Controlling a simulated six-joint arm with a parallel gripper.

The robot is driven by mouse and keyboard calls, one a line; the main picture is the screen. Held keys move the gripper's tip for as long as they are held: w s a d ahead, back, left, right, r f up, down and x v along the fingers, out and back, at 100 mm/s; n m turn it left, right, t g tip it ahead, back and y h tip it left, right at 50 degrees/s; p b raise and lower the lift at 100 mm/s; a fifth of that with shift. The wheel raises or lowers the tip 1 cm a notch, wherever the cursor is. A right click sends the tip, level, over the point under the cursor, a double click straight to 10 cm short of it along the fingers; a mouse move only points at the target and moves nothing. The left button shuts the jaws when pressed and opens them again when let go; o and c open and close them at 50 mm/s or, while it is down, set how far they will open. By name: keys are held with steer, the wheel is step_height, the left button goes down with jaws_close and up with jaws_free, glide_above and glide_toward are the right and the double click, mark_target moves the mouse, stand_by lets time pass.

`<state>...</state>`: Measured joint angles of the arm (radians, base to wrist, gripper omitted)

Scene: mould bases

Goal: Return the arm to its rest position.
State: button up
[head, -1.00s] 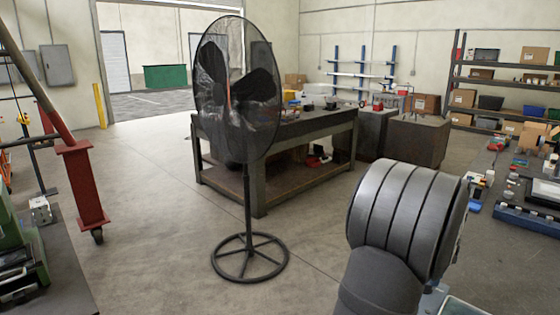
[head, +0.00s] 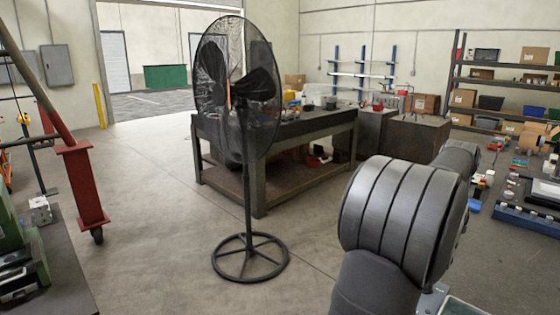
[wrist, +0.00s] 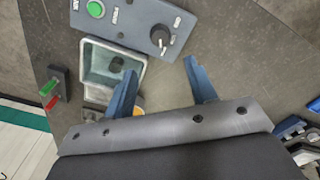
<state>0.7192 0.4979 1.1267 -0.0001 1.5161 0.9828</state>
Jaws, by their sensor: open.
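My gripper (wrist: 160,66) shows in the wrist view with its two blue fingers wide apart and nothing between them. It hangs above a dark grey worktop (wrist: 225,62). A pale tray with a greenish inside (wrist: 97,60) lies by the left finger, with a dark round thing in it; the finger hides part of its edge. In the head view my arm's thick dark joint is at the lower right, with another link behind it; the gripper itself is not seen there.
A grey control panel (wrist: 150,22) with a green button and black knob lies beyond the fingers. A small block (wrist: 58,85) with red and green parts is at left. In the head view, a pedestal fan (head: 240,95) stands before a workbench (head: 258,180).

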step_height(320, 180, down, 12)
steer(key=shift+r, duration=0.1)
steer(key=shift+r+n, duration=0.1)
steer(key=shift+n, duration=1.6)
steer(key=n, duration=0.5)
steer(key=shift+n, duration=0.3)
steer(key=n, duration=0.4)
steer(key=shift+n, duration=2.3)
steer(key=shift+o, duration=0.5)
